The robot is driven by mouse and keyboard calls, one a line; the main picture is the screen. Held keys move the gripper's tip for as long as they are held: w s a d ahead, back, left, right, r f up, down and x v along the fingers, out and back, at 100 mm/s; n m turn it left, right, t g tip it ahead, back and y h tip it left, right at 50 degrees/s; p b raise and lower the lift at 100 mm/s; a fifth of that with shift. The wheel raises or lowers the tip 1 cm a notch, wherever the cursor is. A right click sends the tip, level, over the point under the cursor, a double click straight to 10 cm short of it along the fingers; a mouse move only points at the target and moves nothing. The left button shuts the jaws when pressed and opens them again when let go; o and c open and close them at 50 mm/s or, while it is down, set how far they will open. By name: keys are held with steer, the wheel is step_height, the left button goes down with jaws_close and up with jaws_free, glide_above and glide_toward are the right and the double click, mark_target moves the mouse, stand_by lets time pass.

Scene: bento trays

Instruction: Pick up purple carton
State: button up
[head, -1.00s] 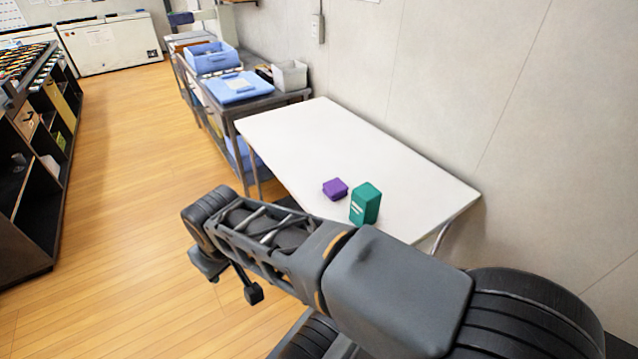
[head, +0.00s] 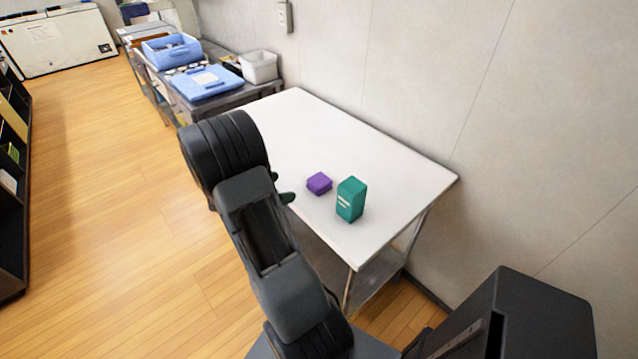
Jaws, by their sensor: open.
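The small purple carton (head: 319,183) lies low on the white table (head: 385,155), near its front edge. My gripper (head: 281,187) shows only as two small dark fingertips sticking out to the right from behind my wrist. They are apart, with nothing seen between them. In the picture they are just left of the purple carton, with a gap. Most of the gripper is hidden by my arm.
A taller teal carton (head: 351,199) stands close to the right of the purple one. The rest of the tabletop is clear. A wall runs along the back. A dark bench with blue bins (head: 172,50) and a white bin (head: 259,66) stands beyond the table.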

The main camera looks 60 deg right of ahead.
mark_target(312, 183)
steer(key=x, duration=0.7)
steer(key=shift+d+f+p, duration=0.1)
steer(key=shift+d+p, duration=0.25)
steer(key=shift+p+x, duration=0.6)
steer(key=shift+x, duration=2.25)
steer(key=shift+s+a, duration=0.1)
steer(key=shift+c, duration=0.4)
steer(key=c, duration=0.9)
